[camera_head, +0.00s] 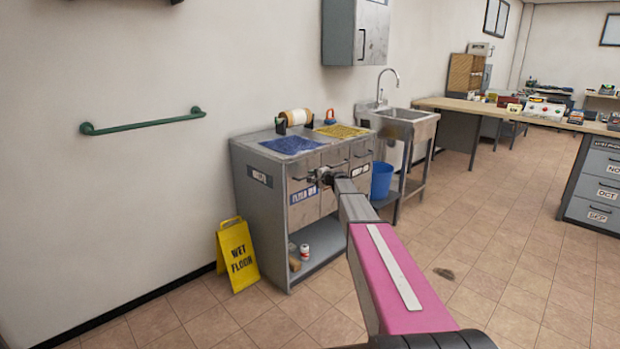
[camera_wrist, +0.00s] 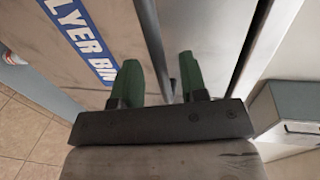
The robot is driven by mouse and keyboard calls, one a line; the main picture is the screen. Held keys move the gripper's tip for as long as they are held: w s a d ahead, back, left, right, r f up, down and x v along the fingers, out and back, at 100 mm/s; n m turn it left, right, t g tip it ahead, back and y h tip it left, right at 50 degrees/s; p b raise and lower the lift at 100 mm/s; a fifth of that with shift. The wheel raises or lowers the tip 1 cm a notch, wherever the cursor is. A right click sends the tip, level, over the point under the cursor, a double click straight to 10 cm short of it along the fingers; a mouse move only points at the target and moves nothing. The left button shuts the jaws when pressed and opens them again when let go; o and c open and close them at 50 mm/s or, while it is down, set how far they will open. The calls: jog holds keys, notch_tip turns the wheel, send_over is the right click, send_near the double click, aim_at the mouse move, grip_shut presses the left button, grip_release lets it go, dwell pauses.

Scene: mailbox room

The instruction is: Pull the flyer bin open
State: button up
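The flyer bin (camera_head: 302,213) is a grey front panel in the left part of a grey metal cabinet (camera_head: 262,215), with a blue and white label. It looks shut, flush with the panels beside it. In the wrist view its label (camera_wrist: 85,38) reads "LYER BIN", left of my fingers. My gripper (camera_head: 320,177) is at the cabinet front, near the top of the bin. In the wrist view my gripper (camera_wrist: 160,82) has its two green fingers apart. A thin dark piece shows between them; I cannot tell whether it is the handle. My gripper partly hides the bin's upper right.
A yellow wet floor sign (camera_head: 237,254) stands at the cabinet's left. A blue bucket (camera_head: 381,180) and a sink (camera_head: 403,115) are at its right. A roll (camera_head: 295,117) sits on the cabinet top.

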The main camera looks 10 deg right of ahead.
jog(key=shift+x, duration=1.15)
grip_shut()
jog(key=shift+s, duration=0.15)
jog(key=f+v, duration=0.2)
jog(key=v, duration=1.1)
jog(key=s+f+v, duration=0.1)
jog(key=f+v, duration=0.2)
jog(key=v, duration=1)
jog(key=d+f+v, duration=0.1)
jog(key=f+v, duration=0.2)
jog(key=v, duration=1)
jog(key=shift+s+d, duration=0.2)
jog(key=shift+s, duration=0.3)
grip_release()
